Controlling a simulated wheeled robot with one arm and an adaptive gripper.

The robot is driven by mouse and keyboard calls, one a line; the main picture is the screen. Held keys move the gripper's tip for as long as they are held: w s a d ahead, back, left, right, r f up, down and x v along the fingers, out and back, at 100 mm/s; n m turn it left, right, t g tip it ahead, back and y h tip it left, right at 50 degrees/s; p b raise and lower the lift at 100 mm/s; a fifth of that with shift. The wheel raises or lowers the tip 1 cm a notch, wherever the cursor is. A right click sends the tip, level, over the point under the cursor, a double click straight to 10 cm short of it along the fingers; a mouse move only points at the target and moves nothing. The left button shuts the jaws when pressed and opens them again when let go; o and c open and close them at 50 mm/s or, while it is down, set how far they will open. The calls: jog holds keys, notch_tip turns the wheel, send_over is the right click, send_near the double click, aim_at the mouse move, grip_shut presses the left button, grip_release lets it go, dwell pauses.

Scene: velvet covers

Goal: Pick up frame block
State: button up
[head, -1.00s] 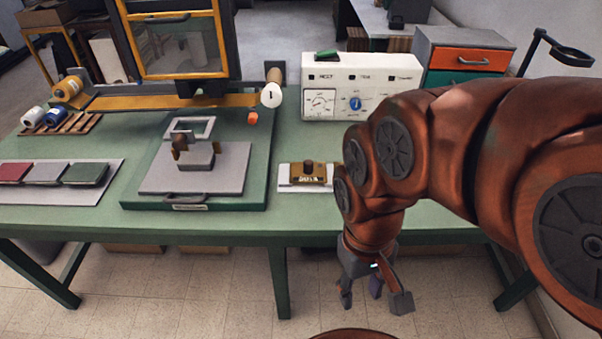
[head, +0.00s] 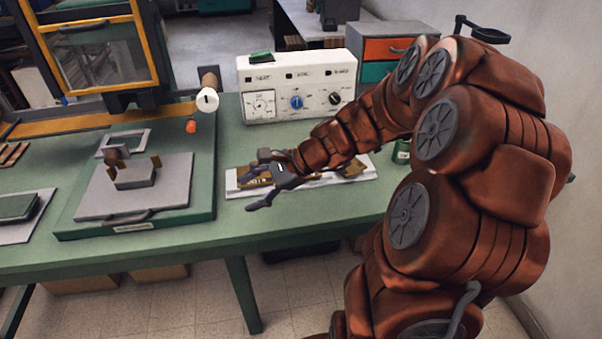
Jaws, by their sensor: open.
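A small grey block (head: 136,178) with brown upright pieces at its sides sits on a grey plate (head: 180,178) on the green base at the left. A flat grey rectangular frame (head: 108,149) lies behind it. I cannot tell for certain which piece is the frame block. My gripper (head: 256,180) is open, pointing left, over or beside the brown-gold pieces (head: 245,172) on a white board. It stands right of the grey block and clear of it. The gripper partly hides the brown-gold pieces, and I see nothing between its fingers.
A white control box (head: 297,85) with dials stands behind my gripper. A green container (head: 402,151) stands at the right. The table's front strip is clear.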

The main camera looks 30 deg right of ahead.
jog(key=w+d+f+m+t+h, duration=0.1)
jog(key=d+f+m+t, duration=0.1)
jog(key=d+m, duration=0.2)
jog(key=w+d+f+m+t+h+b, duration=0.1)
jog(key=d+m, duration=0.3)
jog(key=d, duration=0.7)
jog(key=w+d+f+m+t+h, duration=0.2)
jog(key=d+m, duration=0.3)
jog(key=d, duration=0.3)
jog(key=shift+w+d+f+t+b, duration=0.1)
jog(key=shift+w+f+t+b, duration=0.3)
jog(key=shift+w+t, duration=0.3)
jog(key=shift+d+p+x, duration=0.2)
jog(key=shift+p+x, duration=0.2)
jog(key=shift+x, duration=3.35)
grip_shut()
